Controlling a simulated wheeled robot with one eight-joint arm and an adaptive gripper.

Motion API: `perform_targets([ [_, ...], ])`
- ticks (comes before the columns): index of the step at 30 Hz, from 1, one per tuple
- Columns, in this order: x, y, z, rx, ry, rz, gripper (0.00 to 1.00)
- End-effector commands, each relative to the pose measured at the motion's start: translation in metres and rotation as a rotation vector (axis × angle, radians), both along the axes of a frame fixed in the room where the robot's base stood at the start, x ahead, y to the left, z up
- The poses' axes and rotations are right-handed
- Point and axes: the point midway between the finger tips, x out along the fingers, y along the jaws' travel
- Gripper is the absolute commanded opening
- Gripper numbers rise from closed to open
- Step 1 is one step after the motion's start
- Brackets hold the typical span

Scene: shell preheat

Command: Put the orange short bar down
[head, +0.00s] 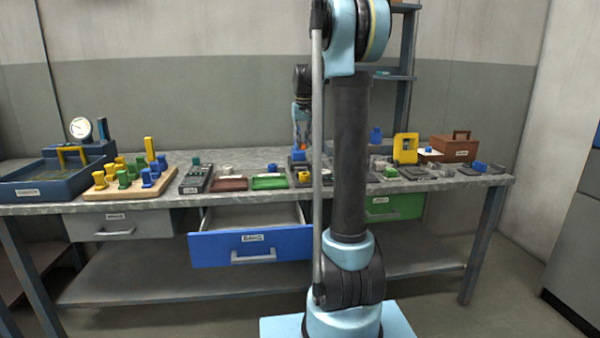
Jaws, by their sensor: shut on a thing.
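My gripper (300,136) hangs over the middle of the bench, partly beside my own arm column.
A blue drawer (240,247) stands open below the bench front. Left on the bench (215,204) are a wooden peg board (130,190), a blue tray (40,190), and red (230,184) and green (270,182) mats. A yellow frame (405,148) and brown toolbox (453,147) stand right.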

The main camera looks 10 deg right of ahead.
Motion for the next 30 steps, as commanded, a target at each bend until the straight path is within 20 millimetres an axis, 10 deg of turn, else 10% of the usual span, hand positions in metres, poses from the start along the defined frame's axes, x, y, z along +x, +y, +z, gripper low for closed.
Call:
perform_targets([
  [30, 0.000, 0.007, -0.096, 0.000, 0.001, 0.008, 0.00],
])
